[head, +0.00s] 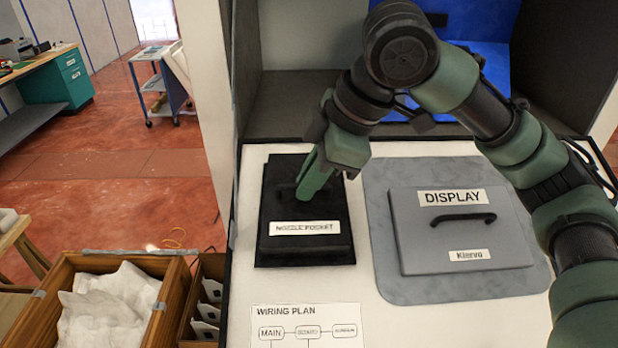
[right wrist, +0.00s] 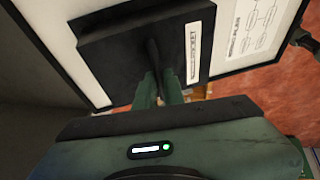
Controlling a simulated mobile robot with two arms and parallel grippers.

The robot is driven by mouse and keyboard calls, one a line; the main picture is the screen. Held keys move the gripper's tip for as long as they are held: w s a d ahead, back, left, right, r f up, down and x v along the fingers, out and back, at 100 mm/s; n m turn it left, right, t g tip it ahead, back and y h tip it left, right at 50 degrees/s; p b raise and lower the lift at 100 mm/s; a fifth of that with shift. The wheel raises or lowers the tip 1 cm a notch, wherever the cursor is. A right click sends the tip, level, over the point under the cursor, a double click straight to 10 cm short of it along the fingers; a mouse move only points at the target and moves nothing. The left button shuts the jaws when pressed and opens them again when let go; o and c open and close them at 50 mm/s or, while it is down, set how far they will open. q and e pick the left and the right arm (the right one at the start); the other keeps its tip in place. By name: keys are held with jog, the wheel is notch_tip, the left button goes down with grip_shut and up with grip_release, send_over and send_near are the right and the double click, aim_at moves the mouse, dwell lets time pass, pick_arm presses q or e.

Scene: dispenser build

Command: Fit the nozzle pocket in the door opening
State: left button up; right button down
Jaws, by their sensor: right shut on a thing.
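The nozzle pocket (head: 300,248) is a black plate with a raised middle and a white "NOZZLE POCKET" label. It is at the left of the white door panel (head: 362,285) in the head view. My right gripper (head: 307,188) is over its upper middle, shut on its black handle. The right wrist view shows the green fingers (right wrist: 158,86) at the handle of the pocket (right wrist: 112,42). The door opening is not visible, and I cannot tell whether the pocket is seated in it or only lies over it. My left gripper is not in view.
A grey "DISPLAY" unit (head: 463,258) with a handle lies on a grey rounded pad (head: 380,220) right of the pocket. A wiring plan sheet (head: 305,320) is in front. Wooden crates (head: 165,270) stand at the lower left. Dark cabinet walls rise behind.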

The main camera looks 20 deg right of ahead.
jog(key=shift+w+f, duration=0.1)
jog(key=shift+f, duration=0.2)
dwell(0.4)
jog(key=c, duration=0.9)
grip_release()
jog(key=shift+c, duration=0.2)
jog(key=shift+r, duration=0.1)
jog(key=shift+p+v, duration=2.9)
jog(key=shift+p, duration=0.2)
